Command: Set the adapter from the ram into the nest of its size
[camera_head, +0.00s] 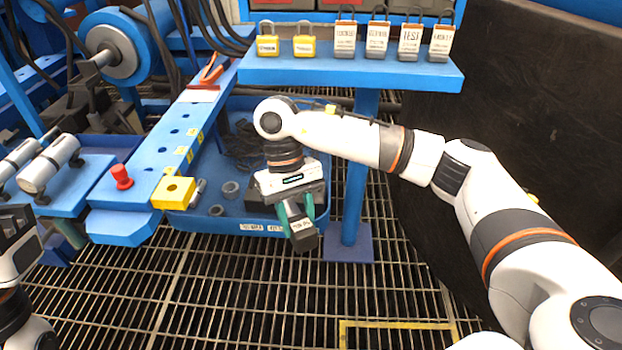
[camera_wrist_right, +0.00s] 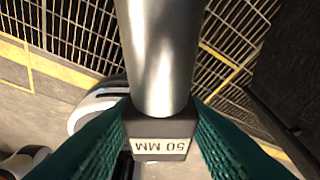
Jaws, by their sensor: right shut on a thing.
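My right gripper (camera_head: 301,212) is shut on the adapter (camera_head: 304,236), a dark block with a white label, hanging above the front right corner of the blue tray (camera_head: 325,190). In the right wrist view the green finger pads grip both sides of the adapter (camera_wrist_right: 160,128); its label reads "50 MM" upside down, and a steel cylinder extends from it. The blue ram (camera_head: 128,45) is at the upper left. I cannot make out the nests for certain. My left gripper (camera_head: 14,228) is at the left edge, partly cut off; its opening is unclear.
A blue beam (camera_head: 165,150) with yellow labels, a red knob (camera_head: 121,176) and a yellow block (camera_head: 173,193) lies left of the tray. Dark rings (camera_head: 230,189) lie in the tray. A blue shelf (camera_head: 350,70) with padlocks stands behind. The grated floor in front is open.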

